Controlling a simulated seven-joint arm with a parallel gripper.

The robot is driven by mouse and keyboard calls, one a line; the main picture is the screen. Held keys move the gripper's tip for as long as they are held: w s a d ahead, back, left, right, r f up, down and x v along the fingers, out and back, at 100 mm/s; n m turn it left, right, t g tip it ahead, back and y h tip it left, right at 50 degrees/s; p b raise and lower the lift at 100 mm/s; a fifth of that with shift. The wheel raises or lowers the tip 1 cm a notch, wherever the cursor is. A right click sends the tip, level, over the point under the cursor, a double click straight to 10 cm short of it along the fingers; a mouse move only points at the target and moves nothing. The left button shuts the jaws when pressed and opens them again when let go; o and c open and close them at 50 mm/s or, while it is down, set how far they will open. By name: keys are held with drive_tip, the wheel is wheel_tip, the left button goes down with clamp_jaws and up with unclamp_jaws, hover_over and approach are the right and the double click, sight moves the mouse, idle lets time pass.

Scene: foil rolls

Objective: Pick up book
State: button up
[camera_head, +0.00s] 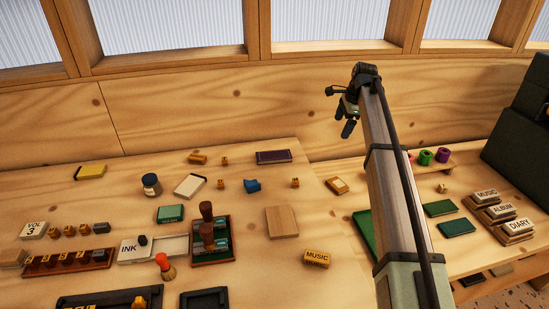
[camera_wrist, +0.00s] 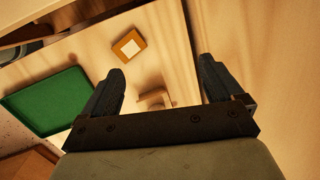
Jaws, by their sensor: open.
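My gripper (camera_head: 348,125) is raised in the air near the back wall, above the right part of the bench. Its two dark fingers are spread with nothing between them in the wrist view (camera_wrist: 161,68). No single thing is clearly marked as the book. Flat book-like things include a dark purple one (camera_head: 273,157) at the back middle, a yellow one (camera_head: 90,172) at the back left, and a small green one (camera_head: 170,213). Two flat dark green pieces, one farther back (camera_head: 440,208) and one nearer (camera_head: 457,227), lie on the right. The gripper touches none of them.
A small orange-framed block (camera_head: 337,186) also shows in the wrist view (camera_wrist: 129,46). A green panel (camera_head: 366,232) lies beside my arm. Stamps and an ink tray crowd the left; labelled blocks (camera_head: 502,212) sit right. A wooden wall stands behind.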

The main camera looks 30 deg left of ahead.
wheel_tip(320, 180, up, 3)
drive_tip(key=g+h, duration=0.1)
drive_tip(key=g, duration=0.1)
hover_over(274, 155)
drive_tip(key=w+d, duration=0.2)
drive_tip(key=shift+n, duration=0.4)
drive_tip(key=f, duration=0.4)
drive_tip(key=s+a+f, duration=0.1)
drive_tip(key=f, duration=0.3)
drive_tip(key=a+f, duration=0.1)
drive_tip(key=f, duration=0.4)
drive_tip(key=shift+s+f, duration=0.1)
drive_tip(key=shift+s, duration=0.25)
drive_tip(key=shift+c, duration=0.4)
drive_tip(key=c, duration=1.1)
